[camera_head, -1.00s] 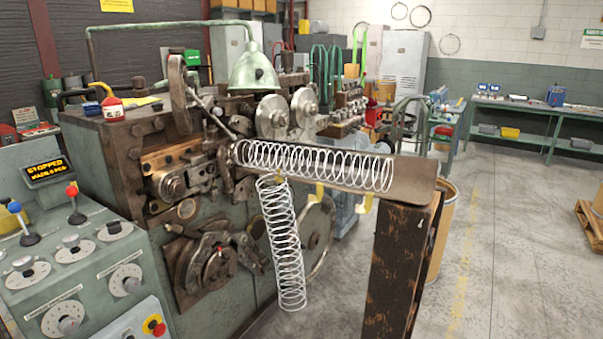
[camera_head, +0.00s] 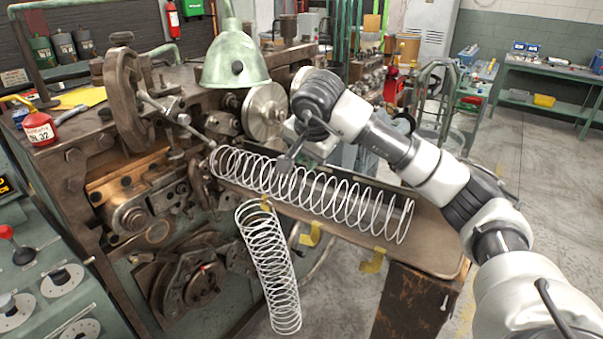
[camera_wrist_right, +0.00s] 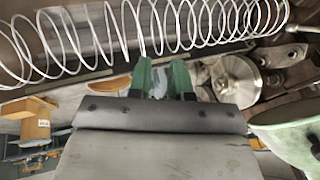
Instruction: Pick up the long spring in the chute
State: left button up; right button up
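The long spring (camera_head: 315,192) is a white open coil lying lengthwise in the metal chute (camera_head: 425,228). A second white spring (camera_head: 268,270) hangs down in front of the chute, near its left end. My right gripper (camera_head: 287,160) is over the back side of the chute, at the spring's left-middle part. In the right wrist view the long spring (camera_wrist_right: 205,22) runs across the top, and my right gripper's green fingers (camera_wrist_right: 162,72) are apart, with their tips close to its coils. I cannot tell whether they touch it. My left gripper is not in view.
The coiling machine (camera_head: 90,150) stands left of and behind the chute. A green lamp shade (camera_head: 236,65) hangs close to my right gripper. Yellow clips (camera_head: 311,235) stick out along the chute's front edge. A rusty post (camera_head: 408,305) supports its right end.

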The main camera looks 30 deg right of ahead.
jog(key=w+d, duration=0.1)
jog(key=d, duration=0.1)
jog(key=p, duration=0.4)
send_over(309, 190)
notch_tip(309, 190, down, 7)
jog(key=shift+f+h+p, duration=0.3)
jog(key=shift+f+h, duration=0.1)
jog(key=shift+f, duration=0.15)
grip_shut()
